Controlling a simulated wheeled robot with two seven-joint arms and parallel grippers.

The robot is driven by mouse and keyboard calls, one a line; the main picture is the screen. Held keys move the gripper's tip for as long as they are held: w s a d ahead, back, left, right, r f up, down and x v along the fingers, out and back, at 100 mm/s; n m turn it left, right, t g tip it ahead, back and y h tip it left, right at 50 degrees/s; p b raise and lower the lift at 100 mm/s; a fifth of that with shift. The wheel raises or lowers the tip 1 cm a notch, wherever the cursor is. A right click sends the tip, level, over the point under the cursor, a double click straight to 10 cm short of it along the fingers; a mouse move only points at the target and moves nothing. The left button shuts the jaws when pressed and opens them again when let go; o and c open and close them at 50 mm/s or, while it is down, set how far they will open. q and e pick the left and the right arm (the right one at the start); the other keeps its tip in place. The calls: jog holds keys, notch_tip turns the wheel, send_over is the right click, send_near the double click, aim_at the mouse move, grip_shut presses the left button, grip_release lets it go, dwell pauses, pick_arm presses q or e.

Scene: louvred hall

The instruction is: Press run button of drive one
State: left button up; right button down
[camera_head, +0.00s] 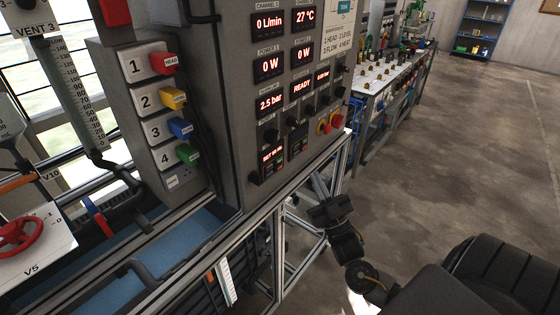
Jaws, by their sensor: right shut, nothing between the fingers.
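A grey control cabinet (232,100) stands in the middle of the view. Low on its face are two small dark drive units side by side, a left one (272,157) with a lit red display and a right one (298,141). Their labels and buttons are too small to read, so I cannot tell which is drive one or where its run button is. My right gripper (319,184) is shut and empty. In the picture it is below and to the right of the drive units, by the metal frame, apart from the panel buttons. My left gripper is not in view.
Red and yellow knobs (327,124) sit on the cabinet's lower right. A side box (148,110) carries several coloured, numbered plugs. A red valve wheel (18,232) is at far left. A workbench (385,80) stands behind. The floor (460,150) at right is clear.

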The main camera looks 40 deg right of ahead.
aim_at(279, 160)
jog(key=w+a+b, duration=0.2)
jog(key=w, duration=0.6)
jog(key=shift+w+a, duration=0.15)
jog(key=shift+a, duration=0.15)
jog(key=shift+w, duration=0.1)
dwell(1.8)
jog(key=shift+w+a, duration=0.1)
jog(key=shift+w, duration=0.2)
jog(key=shift+w+a, duration=0.1)
jog(key=shift+w, duration=0.25)
dwell(0.6)
jog(key=shift+s, duration=0.15)
jog(key=shift+s+d, duration=0.2)
jog(key=shift+s, duration=0.4)
